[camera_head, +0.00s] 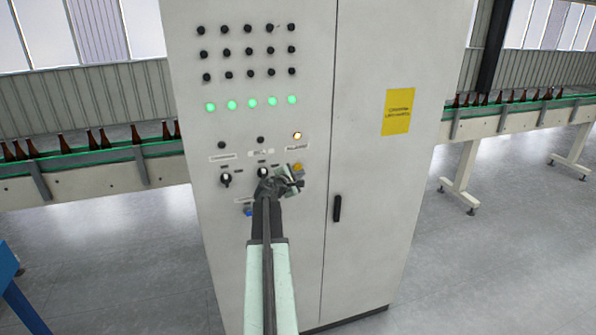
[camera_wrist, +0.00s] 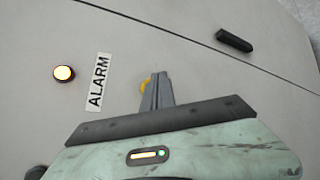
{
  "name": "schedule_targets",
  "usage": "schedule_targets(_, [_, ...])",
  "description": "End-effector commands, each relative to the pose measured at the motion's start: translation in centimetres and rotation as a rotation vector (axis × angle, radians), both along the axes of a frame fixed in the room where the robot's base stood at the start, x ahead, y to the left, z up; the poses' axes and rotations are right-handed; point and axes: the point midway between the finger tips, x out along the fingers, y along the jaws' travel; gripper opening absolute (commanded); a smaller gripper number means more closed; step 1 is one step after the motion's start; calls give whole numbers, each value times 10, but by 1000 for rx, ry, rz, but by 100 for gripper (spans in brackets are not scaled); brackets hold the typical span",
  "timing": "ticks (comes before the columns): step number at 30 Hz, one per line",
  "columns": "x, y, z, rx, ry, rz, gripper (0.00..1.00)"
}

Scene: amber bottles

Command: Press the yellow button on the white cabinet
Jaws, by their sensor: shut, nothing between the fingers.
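The white cabinet (camera_head: 310,50) stands upright in front of me, with a control panel on its left door. The yellow button (camera_head: 298,167) is low on the panel at the right, below a label and a lit amber lamp (camera_head: 297,135). My gripper (camera_head: 296,178) is shut and empty, right at the button in the head view. In the wrist view the yellow button (camera_wrist: 144,86) shows partly behind my gripper's fingertips (camera_wrist: 158,76). I cannot tell whether they touch. The ALARM label (camera_wrist: 98,82) and lit lamp (camera_wrist: 63,73) lie to the left.
Selector knobs (camera_head: 225,179) and a blue button (camera_head: 248,212) sit near my arm on the panel. A black door handle (camera_head: 337,208) is to the right. Conveyors with amber bottles (camera_head: 137,135) run behind the cabinet. A blue object (camera_head: 12,280) stands at the left edge.

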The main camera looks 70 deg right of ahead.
Motion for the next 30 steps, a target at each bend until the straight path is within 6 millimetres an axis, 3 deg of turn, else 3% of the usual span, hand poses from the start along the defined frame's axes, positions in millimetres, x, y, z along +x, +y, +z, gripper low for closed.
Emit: schedule_targets(30, [8,-10,0,0,0,0,0])
